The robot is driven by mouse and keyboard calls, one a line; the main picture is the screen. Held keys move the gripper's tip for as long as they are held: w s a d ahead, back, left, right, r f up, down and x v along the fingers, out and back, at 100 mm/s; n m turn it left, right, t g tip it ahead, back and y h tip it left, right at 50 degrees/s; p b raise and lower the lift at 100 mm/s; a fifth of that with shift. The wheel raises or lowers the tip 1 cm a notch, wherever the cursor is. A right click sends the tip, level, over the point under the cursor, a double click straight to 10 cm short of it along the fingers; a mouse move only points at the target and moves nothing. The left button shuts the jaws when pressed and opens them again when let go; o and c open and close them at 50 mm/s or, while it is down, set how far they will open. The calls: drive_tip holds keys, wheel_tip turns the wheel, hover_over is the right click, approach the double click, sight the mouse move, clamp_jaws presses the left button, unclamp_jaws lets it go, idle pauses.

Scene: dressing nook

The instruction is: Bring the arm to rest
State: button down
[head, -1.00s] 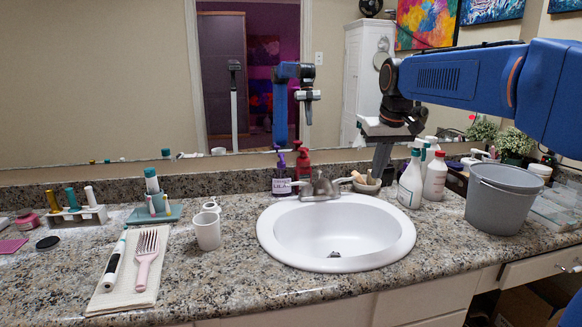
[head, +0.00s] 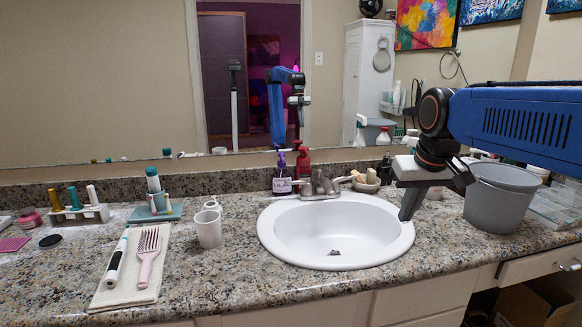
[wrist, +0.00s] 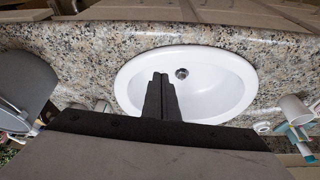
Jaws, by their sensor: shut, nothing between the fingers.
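My gripper (head: 410,205) hangs at the end of my blue arm on the right of the head view, pointing down beside the right rim of the white sink (head: 290,258) in the picture. Its fingers are together with nothing between them. In the wrist view, the shut fingers of my gripper (wrist: 160,82) reach over the sink basin (wrist: 225,95). The arm hides part of the counter and the bottles behind it.
A grey bucket (head: 497,205) stands right of my gripper.

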drive_tip(key=s+d+f, duration=0.1)
drive_tip(key=s+f, duration=0.6)
drive_tip(key=s, duration=0.3)
drive_tip(key=s+d+f, duration=0.1)
drive_tip(key=s+f, duration=0.7)
drive_tip(key=s, duration=0.2)
drive_tip(key=shift+s+d+f+m+t, duration=0.15)
drive_tip(key=shift+s+f+m+t, duration=0.15)
drive_tip(key=shift+m+t, duration=0.1)
